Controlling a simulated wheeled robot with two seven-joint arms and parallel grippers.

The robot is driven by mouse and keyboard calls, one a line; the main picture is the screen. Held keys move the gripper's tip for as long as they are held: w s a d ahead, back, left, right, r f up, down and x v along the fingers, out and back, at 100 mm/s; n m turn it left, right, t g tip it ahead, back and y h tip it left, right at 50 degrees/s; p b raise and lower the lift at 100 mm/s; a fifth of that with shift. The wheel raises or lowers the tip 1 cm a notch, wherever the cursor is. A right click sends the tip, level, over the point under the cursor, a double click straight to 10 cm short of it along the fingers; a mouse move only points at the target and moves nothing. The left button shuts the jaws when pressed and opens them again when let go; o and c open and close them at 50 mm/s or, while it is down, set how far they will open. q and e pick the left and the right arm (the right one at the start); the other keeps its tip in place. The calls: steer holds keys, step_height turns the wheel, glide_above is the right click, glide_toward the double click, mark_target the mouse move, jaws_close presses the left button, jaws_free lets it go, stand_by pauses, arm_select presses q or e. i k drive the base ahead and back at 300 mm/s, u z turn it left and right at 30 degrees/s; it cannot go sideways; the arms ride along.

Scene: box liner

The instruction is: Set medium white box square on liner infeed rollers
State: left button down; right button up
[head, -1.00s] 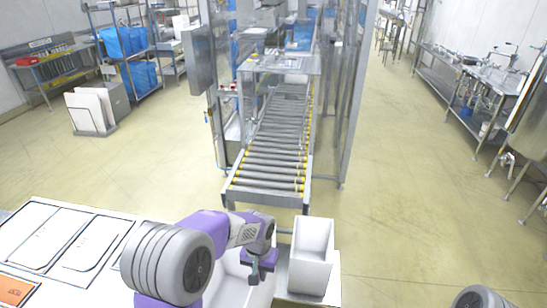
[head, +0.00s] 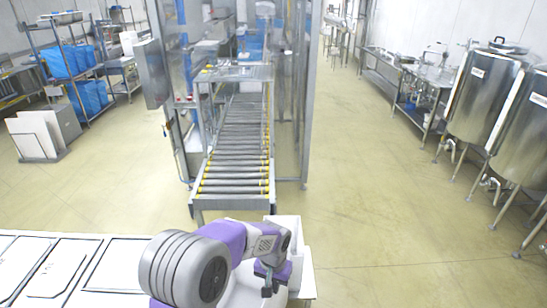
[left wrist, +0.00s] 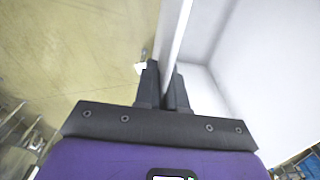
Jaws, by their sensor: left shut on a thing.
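My left gripper (head: 268,286) is low in the head view, above the near table. In the left wrist view its fingers (left wrist: 163,88) are shut on a thin upright wall of a white box (left wrist: 226,45). The box's pale inside shows to the right of the fingers. In the head view white box surfaces (head: 243,292) show below my left arm, partly hidden by it. Another white box part (head: 298,262) shows just right of and behind the gripper. The liner infeed rollers (head: 236,168) lie ahead, empty at their near end. My right gripper is out of view.
The near table (head: 20,243) carries flat white box blanks (head: 118,262). Floor separates it from the conveyor's near end. Clear machine panels (head: 296,110) flank the rollers. Open floor (head: 370,200) lies to the right, with steel tanks (head: 480,100) beyond.

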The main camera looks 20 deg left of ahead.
mark_target(235, 178)
steer(key=z, duration=0.55)
steer(key=i, duration=5.9)
steer(key=u, duration=3.6)
